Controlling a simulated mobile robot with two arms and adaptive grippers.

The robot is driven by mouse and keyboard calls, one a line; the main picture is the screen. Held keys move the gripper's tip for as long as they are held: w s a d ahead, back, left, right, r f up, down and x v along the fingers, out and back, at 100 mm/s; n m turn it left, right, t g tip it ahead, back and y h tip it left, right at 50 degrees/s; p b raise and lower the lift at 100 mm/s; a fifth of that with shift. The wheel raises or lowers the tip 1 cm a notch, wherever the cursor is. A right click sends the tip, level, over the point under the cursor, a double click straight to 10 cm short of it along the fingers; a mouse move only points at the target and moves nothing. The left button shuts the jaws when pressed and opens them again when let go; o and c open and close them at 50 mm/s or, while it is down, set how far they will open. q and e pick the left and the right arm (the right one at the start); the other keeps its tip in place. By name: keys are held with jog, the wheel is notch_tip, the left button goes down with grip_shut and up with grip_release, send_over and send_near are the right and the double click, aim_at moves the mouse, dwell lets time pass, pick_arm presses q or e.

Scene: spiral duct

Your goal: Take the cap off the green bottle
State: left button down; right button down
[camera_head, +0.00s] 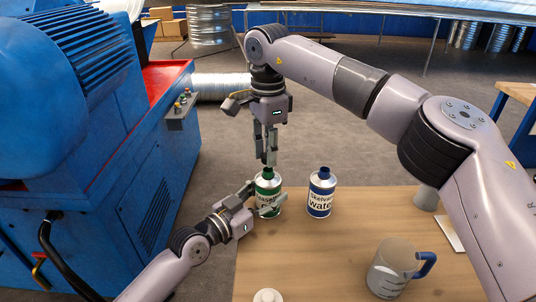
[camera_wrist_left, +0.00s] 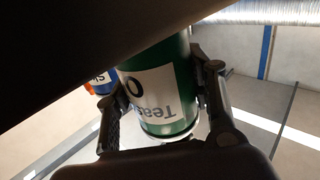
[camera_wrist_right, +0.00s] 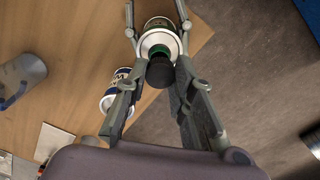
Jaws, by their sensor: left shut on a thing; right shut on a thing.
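The green bottle (camera_head: 267,205) is upright near the table's far left corner, with a pale label and metal shoulder. My left gripper (camera_head: 268,200) is shut around its body from the left; in the left wrist view the bottle (camera_wrist_left: 165,85) sits between both fingers (camera_wrist_left: 163,110). I cannot tell whether its base touches the table. The cap (camera_head: 268,173) is on top of the bottle. My right gripper (camera_head: 270,162) points down from above and is shut on the cap; in the right wrist view the cap (camera_wrist_right: 160,72) looks dark, between the fingers.
A blue bottle (camera_head: 320,197) stands close on the right. A clear mug with a blue handle (camera_head: 390,270), a grey cup (camera_head: 426,197) and a white item (camera_head: 267,296) are on the wooden table (camera_head: 330,250). A blue machine (camera_head: 110,150) stands on the left.

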jog(key=shift+r, duration=1.45)
pick_arm(q)
jog(key=c, duration=0.6)
grip_release()
jog(key=shift+c, duration=0.2)
jog(key=v, duration=1.2)
